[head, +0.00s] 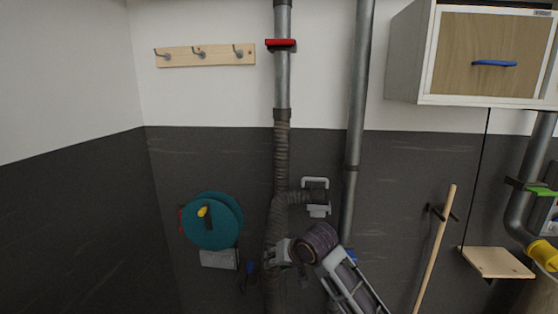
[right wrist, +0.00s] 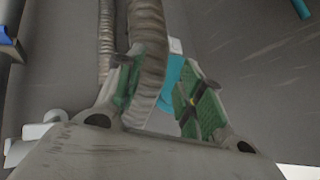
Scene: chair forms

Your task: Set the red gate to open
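The red gate (head: 281,43) is a flat red slide set across the grey vertical duct (head: 282,80), high on the wall in the head view. Whether its slide is out or in is hard to tell at this size. My right gripper (head: 277,253) is far below it, beside the lower flexible hose. In the right wrist view my right gripper (right wrist: 162,98) has its two green-padded fingers spread apart. The ribbed hose (right wrist: 148,45) shows between them, nearer the left finger; I cannot tell whether it touches. My left gripper is not in view.
A hook rail (head: 205,55) hangs left of the duct. A teal reel (head: 212,221) is on the lower wall at left. A second grey pipe (head: 357,110) runs right of the duct. A cabinet (head: 490,55) juts out at upper right. A broom handle (head: 437,245) leans below.

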